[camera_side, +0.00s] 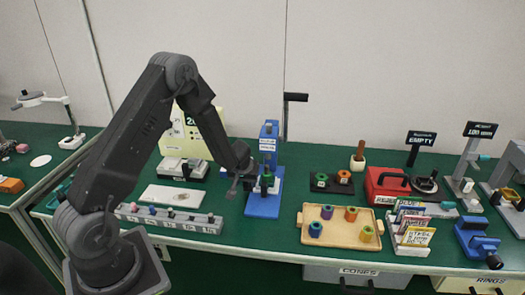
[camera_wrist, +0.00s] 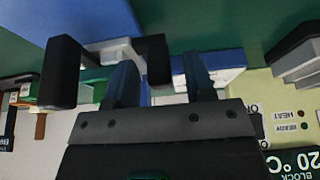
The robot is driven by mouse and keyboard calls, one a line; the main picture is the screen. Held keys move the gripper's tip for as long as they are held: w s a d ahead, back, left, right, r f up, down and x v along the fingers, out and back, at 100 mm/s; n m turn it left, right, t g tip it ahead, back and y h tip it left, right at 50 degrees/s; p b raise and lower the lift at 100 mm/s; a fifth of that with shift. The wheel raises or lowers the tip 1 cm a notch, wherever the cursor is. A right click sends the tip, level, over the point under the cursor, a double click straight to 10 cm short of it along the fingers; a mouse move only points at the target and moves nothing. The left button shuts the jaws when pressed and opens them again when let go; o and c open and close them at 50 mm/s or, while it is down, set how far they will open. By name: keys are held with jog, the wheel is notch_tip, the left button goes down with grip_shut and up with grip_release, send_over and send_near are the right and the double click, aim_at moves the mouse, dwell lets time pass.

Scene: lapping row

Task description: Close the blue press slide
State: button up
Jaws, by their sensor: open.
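The blue press (camera_side: 264,204) stands at the middle of the green bench in the side view. It has a flat blue base, an upright blue head with a white label, and a black crank handle (camera_side: 296,97) above. My gripper (camera_side: 238,184) is at its left side, close to the base, and holds nothing. In the wrist view my gripper (camera_wrist: 160,82) has its two fingers apart, with a blue surface (camera_wrist: 85,18) beyond them and black and white parts just past the fingertips. Whether a finger touches the press, and how far the slide is out, I cannot tell.
A grey rail with coloured knobs (camera_side: 170,217) and a white plate (camera_side: 172,196) lie left of the press. A wooden tray (camera_side: 340,242) with several coloured pieces and a red box (camera_side: 385,181) lie to the right. A cream panel (camera_side: 185,134) stands behind my arm.

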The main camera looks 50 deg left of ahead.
jog(key=shift+s+d+f, duration=0.1)
jog(key=shift+f, duration=0.25)
jog(key=s+d, duration=0.5)
jog(key=shift+s+d+r, duration=0.25)
jog(key=shift+s+d, duration=0.05)
jog(key=shift+d, duration=0.05)
jog(key=shift+v, duration=6.5)
jog(key=w+d+r+m+t+h, duration=0.1)
jog(key=w+d+r+t, duration=0.1)
jog(key=r, duration=0.3)
jog(key=w+d+r+m+t+h, duration=0.1)
jog(key=w+d+r+t, duration=0.1)
jog(key=d+r, duration=0.2)
jog(key=shift+w+d+r+m+t+h, duration=0.3)
jog(key=shift+d+r+m+t+h, duration=0.1)
jog(key=shift+r, duration=0.35)
jog(key=shift+r, duration=0.1)
